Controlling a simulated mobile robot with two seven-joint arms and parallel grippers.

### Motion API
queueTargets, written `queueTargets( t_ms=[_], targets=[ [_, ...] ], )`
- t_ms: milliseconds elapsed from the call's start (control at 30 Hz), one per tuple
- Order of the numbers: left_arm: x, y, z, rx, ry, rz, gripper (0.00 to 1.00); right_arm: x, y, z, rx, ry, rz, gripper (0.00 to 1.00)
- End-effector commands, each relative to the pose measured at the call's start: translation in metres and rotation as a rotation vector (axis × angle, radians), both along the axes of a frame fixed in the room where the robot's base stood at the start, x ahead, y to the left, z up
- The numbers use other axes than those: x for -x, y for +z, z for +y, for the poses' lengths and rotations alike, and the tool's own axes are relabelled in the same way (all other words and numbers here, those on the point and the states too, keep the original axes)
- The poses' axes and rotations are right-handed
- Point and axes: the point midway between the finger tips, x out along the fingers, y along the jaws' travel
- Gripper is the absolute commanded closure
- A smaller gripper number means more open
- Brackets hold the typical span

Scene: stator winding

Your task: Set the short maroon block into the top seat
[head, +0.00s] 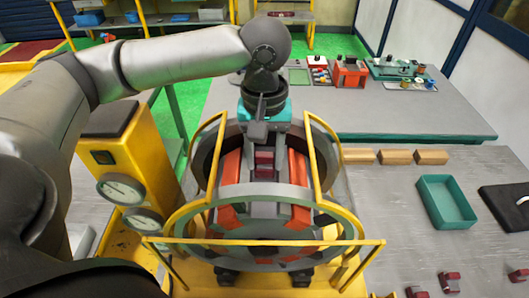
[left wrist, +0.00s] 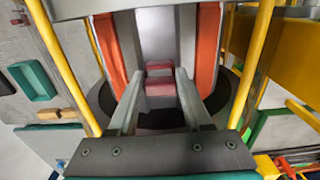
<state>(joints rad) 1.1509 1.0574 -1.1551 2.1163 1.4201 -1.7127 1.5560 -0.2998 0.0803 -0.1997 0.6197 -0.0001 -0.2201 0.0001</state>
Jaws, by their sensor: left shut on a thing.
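The short maroon block (head: 264,158) has a grey middle band and sits between the fingers of my left gripper (head: 262,146). In the left wrist view the gripper (left wrist: 160,86) is shut on the block (left wrist: 159,119), a finger along each side. The block is at the upper part of the round stator (head: 288,252), between two orange coil pieces (head: 298,168). The grey top seat is under the block and largely hidden, so I cannot tell whether the block touches it. My right gripper is out of view.
A yellow guard frame (head: 345,243) surrounds the stator, with bars close on both sides of my gripper. A gauge post (head: 125,160) stands left. On the right table are a green tray (head: 425,187), wooden blocks (head: 431,157) and more maroon blocks (head: 449,282).

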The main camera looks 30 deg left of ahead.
Motion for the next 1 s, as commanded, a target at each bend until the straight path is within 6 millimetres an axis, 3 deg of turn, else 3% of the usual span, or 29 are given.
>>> queueTargets(
  t_ms=[33,67,367,733,867,1000],
  targets=[
    [0.0,0.0,0.0,0.001,0.0,-0.001,1.0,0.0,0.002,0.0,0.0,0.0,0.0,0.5],
    [0.0,0.0,0.0,0.0,0.0,-0.001,0.5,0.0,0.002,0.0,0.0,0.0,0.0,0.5],
    [0.0,-0.001,0.0,0.0,-0.001,0.0,0.16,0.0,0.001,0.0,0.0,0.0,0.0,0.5],
    [0.0,0.006,0.0,0.001,-0.001,-0.001,0.16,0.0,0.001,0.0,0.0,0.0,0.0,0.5],
    [-0.001,0.027,0.0,0.001,-0.002,-0.004,0.16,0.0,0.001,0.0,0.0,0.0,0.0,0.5],
    [-0.001,0.061,-0.001,0.002,-0.001,-0.007,0.16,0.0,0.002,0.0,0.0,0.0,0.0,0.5]
  ],
)
